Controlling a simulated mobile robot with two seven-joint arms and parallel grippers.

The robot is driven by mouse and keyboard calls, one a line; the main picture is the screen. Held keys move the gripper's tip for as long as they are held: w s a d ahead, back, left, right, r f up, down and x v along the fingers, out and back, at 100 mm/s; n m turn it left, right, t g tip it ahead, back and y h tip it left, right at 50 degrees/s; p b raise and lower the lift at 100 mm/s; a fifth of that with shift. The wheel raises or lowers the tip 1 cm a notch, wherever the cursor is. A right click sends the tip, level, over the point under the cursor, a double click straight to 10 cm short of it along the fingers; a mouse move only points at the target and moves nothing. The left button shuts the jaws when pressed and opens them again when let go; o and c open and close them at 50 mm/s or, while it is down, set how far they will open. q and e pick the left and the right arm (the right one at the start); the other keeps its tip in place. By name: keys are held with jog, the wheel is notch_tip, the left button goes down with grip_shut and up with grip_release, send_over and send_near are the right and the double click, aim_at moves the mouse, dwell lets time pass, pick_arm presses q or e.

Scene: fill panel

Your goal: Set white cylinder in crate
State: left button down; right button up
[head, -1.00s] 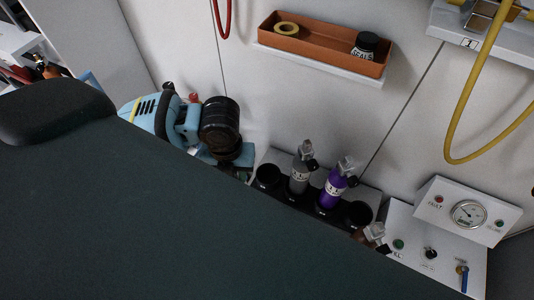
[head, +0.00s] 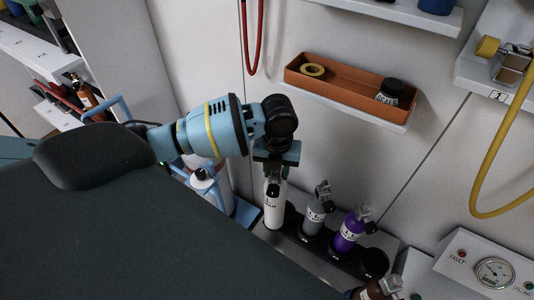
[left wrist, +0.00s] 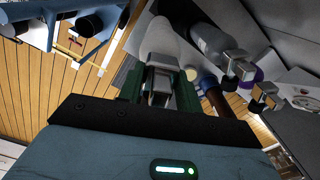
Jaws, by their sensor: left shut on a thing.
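My left gripper (head: 276,154) is shut on the valve top of a white cylinder (head: 274,207), which hangs upright below the jaws. The cylinder is at the left end of the dark fill rack (head: 325,262), beside a grey cylinder; I cannot tell whether its base is seated in the slot. In the left wrist view the white cylinder (left wrist: 158,42) shows beyond the fingers. A blue-framed carrier (head: 243,211), possibly the crate, stands left of the rack with another white cylinder (head: 205,185) in it. My right gripper is out of view.
A grey cylinder (head: 314,215) and a purple cylinder (head: 349,233) stand in the rack, with an empty slot (head: 374,262) to their right. A brown cylinder (head: 375,289) is near the bottom edge. An orange tray (head: 335,88) and a gauge box (head: 465,262) are close by.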

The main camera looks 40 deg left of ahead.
pick_arm(q)
jog(key=w+f, duration=0.1)
jog(key=w, duration=0.5)
jog(key=shift+w+a+f+b, duration=0.15)
jog(key=shift+w+f+b, duration=0.15)
jog(key=shift+b, duration=0.05)
jog(key=f, duration=0.5)
jog(key=shift+w, duration=0.25)
jog(key=shift+f, duration=0.1)
jog(key=c, duration=1)
grip_release()
jog(key=shift+s+f, duration=0.2)
jog(key=shift+s, duration=0.05)
jog(key=shift+o, duration=0.2)
notch_tip(320, 180, up, 8)
